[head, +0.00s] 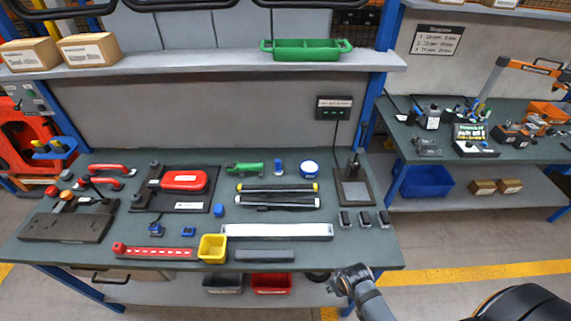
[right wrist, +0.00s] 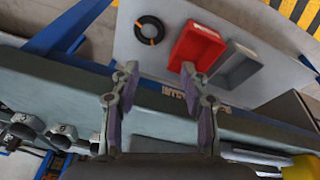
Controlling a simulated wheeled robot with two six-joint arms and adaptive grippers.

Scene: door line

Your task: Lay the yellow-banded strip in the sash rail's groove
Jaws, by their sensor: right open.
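The yellow-banded strip (head: 278,187) is a thin dark strip with yellow ends, lying on the workbench right of centre. A similar dark strip with pale ends (head: 278,203) lies just in front of it. The sash rail (head: 277,231) looks like the long white bar nearer the front; its groove is too small to make out. My right gripper (head: 350,278) is at the bench's front edge, right of the rail and apart from both strips. In the right wrist view my right gripper (right wrist: 158,82) is open and empty. My left gripper is not in view.
A yellow bin (head: 212,248) and a grey bar (head: 264,256) lie in front of the rail. Several small dark blocks (head: 364,219) stand to its right. A red bin (right wrist: 197,55) and a black ring (right wrist: 150,31) sit on the lower shelf.

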